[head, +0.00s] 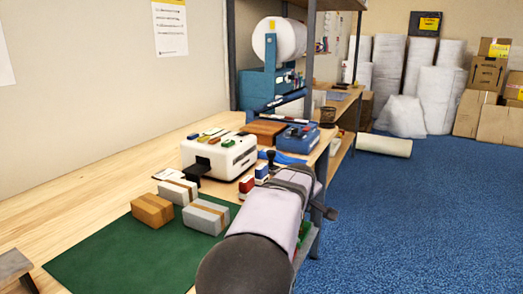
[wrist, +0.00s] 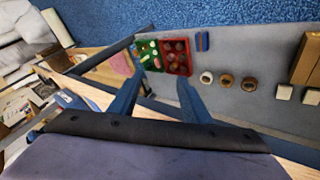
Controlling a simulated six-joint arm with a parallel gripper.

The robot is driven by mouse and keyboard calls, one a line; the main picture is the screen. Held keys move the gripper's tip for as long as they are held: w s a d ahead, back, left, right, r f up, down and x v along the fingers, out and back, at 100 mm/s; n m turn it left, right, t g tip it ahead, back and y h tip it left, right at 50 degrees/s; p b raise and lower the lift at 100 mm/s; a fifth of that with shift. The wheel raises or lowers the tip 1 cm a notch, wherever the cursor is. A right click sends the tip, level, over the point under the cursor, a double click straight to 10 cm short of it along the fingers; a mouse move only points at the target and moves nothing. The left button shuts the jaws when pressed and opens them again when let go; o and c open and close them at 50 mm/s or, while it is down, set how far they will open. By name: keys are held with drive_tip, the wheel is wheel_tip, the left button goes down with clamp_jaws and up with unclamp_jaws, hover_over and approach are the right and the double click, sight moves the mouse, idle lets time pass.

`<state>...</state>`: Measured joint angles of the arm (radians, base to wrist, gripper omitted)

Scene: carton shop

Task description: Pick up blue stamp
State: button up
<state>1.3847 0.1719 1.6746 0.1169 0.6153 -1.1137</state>
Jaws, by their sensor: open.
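A blue and white block that looks like the blue stamp (head: 261,172) stands near the table's right edge in the head view, just left of my arm. A similar red and white stamp (head: 247,185) stands in front of it, and a black-handled stamp (head: 270,158) is behind it. My gripper (wrist: 162,84) shows in the wrist view with its two blue fingers apart and nothing between them. It points past the table edge, over a lower shelf. I cannot make out the blue stamp in the wrist view. My arm hides the gripper in the head view.
A white machine (head: 220,157) and several small cartons (head: 206,216) are on the table, with a green mat (head: 105,250). A blue device (head: 293,140) stands behind. In the wrist view, a red tray (wrist: 176,57) and tape rolls (wrist: 227,81) lie on the shelf.

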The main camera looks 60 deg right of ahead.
drive_tip(key=w+d+r+n+y+p, duration=0.2)
drive_tip(key=w+r+n+p, duration=0.2)
drive_tip(key=r+n+p, duration=0.95)
wheel_tip(320, 180, up, 3)
drive_tip(key=n+g+y+p, duration=0.15)
drive_tip(key=n+p, duration=0.55)
drive_tip(key=p, duration=1.1)
hover_over(261, 167)
drive_tip(key=s+a, duration=0.2)
drive_tip(key=shift+w+a+f+n+g+h+p, duration=0.1)
drive_tip(key=shift+w+f+n+g+h+p, duration=0.1)
drive_tip(key=shift+w+n+p, duration=0.2)
drive_tip(key=shift+w+a+f+n+g+h+p, duration=0.1)
drive_tip(key=shift+w+n+g+h+p, duration=0.05)
drive_tip(key=shift+w+n+p, duration=0.15)
drive_tip(key=shift+w+p+x, duration=0.15)
drive_tip(key=shift+p+x, duration=0.75)
drive_tip(key=shift+x, duration=0.95)
drive_tip(key=shift+w+p+x, duration=0.15)
drive_tip(key=shift+p+x, duration=0.7)
drive_tip(key=shift+x, duration=1)
drive_tip(key=shift+c, duration=0.4)
clamp_jaws()
